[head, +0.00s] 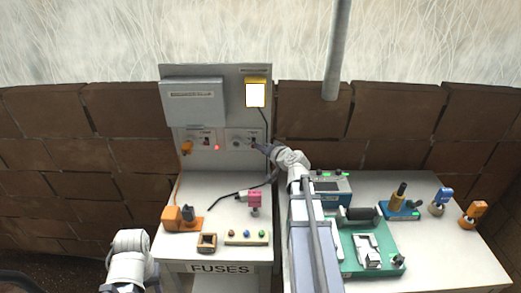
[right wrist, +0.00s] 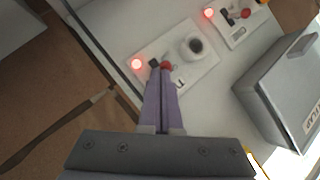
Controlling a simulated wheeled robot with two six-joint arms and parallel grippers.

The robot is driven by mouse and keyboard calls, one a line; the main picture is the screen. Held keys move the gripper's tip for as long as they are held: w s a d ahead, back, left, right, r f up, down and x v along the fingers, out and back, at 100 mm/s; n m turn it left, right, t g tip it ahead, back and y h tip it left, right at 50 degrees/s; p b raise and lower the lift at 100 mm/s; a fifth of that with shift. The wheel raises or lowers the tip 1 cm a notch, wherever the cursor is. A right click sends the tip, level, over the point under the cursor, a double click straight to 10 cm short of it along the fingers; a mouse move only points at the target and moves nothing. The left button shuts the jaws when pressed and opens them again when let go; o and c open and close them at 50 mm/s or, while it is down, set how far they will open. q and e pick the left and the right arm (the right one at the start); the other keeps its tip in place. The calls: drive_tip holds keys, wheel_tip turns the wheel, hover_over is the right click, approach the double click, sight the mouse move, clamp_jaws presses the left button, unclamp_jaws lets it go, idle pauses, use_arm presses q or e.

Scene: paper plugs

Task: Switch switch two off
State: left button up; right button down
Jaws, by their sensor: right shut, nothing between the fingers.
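Two pale switch plates are on the upright grey panel: a left one (head: 200,132) and a right one (head: 238,133). Their labels are too small to read, so I cannot tell which is switch two. In the right wrist view the nearer plate (right wrist: 203,66) has a round socket (right wrist: 193,46), a small black part, a red part (right wrist: 167,65) and a glowing red lamp (right wrist: 137,64). My right gripper (head: 264,148) is at the right plate. Its shut, empty fingers (right wrist: 161,80) point at the black and red parts; contact is unclear. My left gripper is out of view.
A grey box (head: 193,101) and a yellow-framed white display (head: 256,95) are above the plates. An orange plug (head: 187,148) sits at the left plate, near a red lamp (head: 217,147). A pink device (head: 254,197) and an orange device (head: 172,217) stand on the bench below.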

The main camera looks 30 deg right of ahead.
drive_tip(key=shift+s+f+b, duration=0.1)
drive_tip(key=shift+f+b, duration=0.6)
drive_tip(key=shift+f, duration=0.05)
idle(0.6)
drive_tip(key=shift+r, duration=0.15)
drive_tip(key=shift+r+p, duration=0.7)
drive_tip(key=shift+p, duration=0.15)
drive_tip(key=shift+s, duration=0.1)
drive_tip(key=p+v, duration=0.2)
drive_tip(key=v, duration=0.5)
drive_tip(key=shift+s+p, duration=0.3)
